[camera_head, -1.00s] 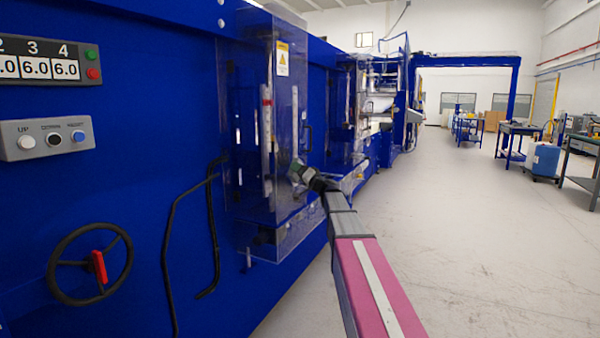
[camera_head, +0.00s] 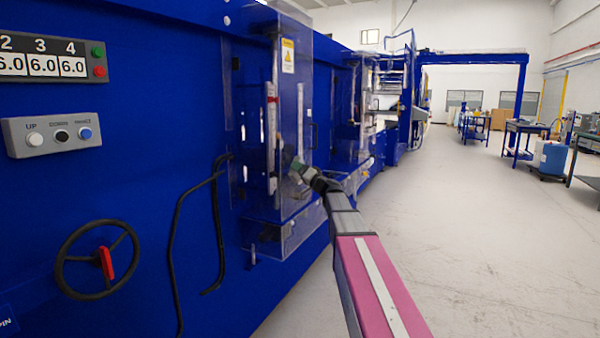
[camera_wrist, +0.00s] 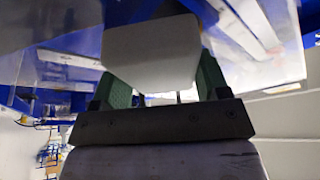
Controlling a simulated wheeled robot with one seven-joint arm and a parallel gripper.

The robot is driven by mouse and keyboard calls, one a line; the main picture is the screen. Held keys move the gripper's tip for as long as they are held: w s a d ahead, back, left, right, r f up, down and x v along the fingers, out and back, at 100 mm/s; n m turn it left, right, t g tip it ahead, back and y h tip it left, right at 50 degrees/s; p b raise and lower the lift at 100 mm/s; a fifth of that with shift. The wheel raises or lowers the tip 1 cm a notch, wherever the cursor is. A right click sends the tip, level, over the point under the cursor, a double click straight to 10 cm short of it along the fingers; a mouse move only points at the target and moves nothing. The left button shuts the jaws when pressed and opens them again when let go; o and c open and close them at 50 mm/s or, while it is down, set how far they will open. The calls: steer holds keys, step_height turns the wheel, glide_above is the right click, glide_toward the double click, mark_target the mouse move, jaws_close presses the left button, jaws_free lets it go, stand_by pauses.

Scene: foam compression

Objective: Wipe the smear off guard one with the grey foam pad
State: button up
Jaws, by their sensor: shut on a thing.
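A clear guard (camera_head: 312,130) with a yellow warning label stands out from the blue machine, left of the middle in the head view. I cannot tell from a number that it is guard one. My gripper (camera_head: 295,172) is at the guard's lower part in the head view; I cannot tell whether it touches. In the wrist view, my gripper's green fingers are shut on the grey foam pad (camera_wrist: 151,54), which sticks out beyond them. Clear panels show on both sides of the pad in the wrist view. I cannot make out the smear clearly.
A button box (camera_head: 52,132), a black handwheel (camera_head: 62,270) with a red handle and bent black rails (camera_head: 174,250) are on the machine at the left. A second clear guard (camera_head: 350,120) stands farther back.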

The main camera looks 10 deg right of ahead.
steer(key=shift+s+d, duration=0.9)
steer(key=shift+d, duration=0.25)
steer(key=shift+s+d, duration=0.85)
steer(key=shift+d, duration=0.3)
steer(key=shift+s+d, duration=0.45)
steer(key=shift+d, duration=0.2)
steer(key=shift+s+d, duration=0.4)
steer(key=shift+d, duration=0.2)
